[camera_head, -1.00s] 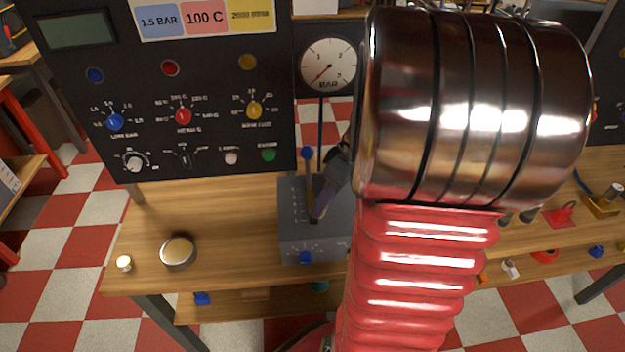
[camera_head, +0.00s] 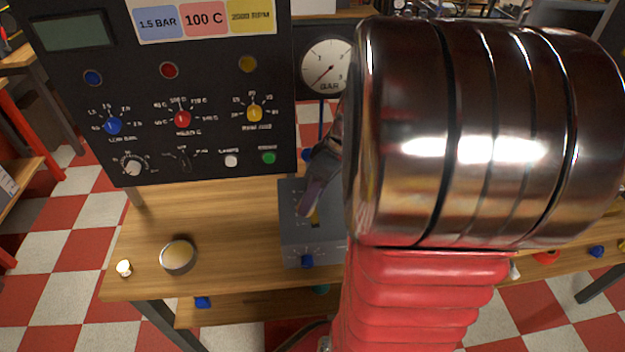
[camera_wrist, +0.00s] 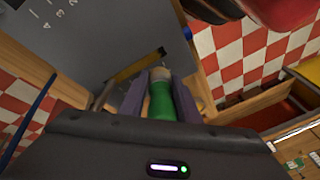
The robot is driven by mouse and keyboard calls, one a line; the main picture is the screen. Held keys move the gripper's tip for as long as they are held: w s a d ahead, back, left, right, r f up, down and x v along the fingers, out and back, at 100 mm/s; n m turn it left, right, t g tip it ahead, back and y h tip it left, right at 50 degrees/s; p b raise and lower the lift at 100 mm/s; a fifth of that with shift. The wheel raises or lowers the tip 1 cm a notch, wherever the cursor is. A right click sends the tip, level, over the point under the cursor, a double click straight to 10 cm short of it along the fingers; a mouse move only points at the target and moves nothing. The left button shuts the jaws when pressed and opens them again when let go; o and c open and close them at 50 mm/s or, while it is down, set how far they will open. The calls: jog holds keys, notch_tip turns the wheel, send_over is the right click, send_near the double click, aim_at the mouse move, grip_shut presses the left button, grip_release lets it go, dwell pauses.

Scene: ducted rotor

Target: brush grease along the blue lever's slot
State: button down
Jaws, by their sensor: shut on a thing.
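My gripper (camera_wrist: 160,98) is shut on a green-handled thing with a pale tip, probably the brush (camera_wrist: 163,102), in the wrist view. In the head view my gripper (camera_head: 313,190) is over the grey lever box (camera_head: 297,247); the brush cannot be made out there.
An open round tin (camera_head: 178,257) with yellowish contents stands on the wooden bench (camera_head: 230,215), left of the box. A black control panel (camera_head: 140,100) and a pressure gauge (camera_head: 326,66) stand behind. My arm hides the right of the bench.

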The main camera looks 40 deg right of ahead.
jog(key=shift+r, duration=2.75)
